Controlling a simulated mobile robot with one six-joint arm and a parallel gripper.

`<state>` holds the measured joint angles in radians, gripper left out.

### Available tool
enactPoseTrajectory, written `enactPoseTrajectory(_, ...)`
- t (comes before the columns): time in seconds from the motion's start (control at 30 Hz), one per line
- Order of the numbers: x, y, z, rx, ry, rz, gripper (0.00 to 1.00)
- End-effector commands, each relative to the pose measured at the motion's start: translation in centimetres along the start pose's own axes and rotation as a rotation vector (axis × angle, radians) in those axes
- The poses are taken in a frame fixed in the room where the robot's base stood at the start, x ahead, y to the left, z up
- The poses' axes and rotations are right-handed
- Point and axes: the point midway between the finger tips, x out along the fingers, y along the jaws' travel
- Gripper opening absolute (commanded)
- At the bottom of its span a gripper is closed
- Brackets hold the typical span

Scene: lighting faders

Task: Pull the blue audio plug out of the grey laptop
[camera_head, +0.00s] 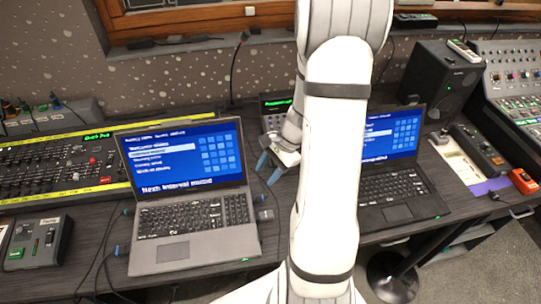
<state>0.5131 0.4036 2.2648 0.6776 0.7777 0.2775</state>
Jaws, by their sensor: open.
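The grey laptop (166,251) stands open on the desk, left of centre, with a blue menu on its screen.
A black laptop (398,213) stands to the right, partly hidden by my arm. A small grey piece (265,214) is at the grey laptop's right edge. A lighting desk (60,170) and a small fader box (36,243) lie left. A speaker (440,85) stands back right.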

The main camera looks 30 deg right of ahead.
Motion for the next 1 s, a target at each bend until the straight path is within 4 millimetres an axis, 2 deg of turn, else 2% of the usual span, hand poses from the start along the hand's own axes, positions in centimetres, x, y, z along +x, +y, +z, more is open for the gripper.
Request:
enactPoseTrajectory(0.1, 1.1, 0.6, -3.1, 0.219, -0.050, -0.036, 0.42)
enactPoseTrajectory(0.2, 2.1, 1.2, -5.0, 0.352, -0.075, -0.060, 0.42)
enactPoseTrajectory(0.33, 3.0, 1.7, -6.5, 0.453, -0.095, -0.078, 0.42)
enactPoseTrajectory(0.57, 4.8, 1.8, -7.0, 0.486, -0.101, -0.084, 0.42)
enactPoseTrajectory(1.0, 10.9, 1.2, -6.6, 0.481, -0.100, -0.084, 0.42)
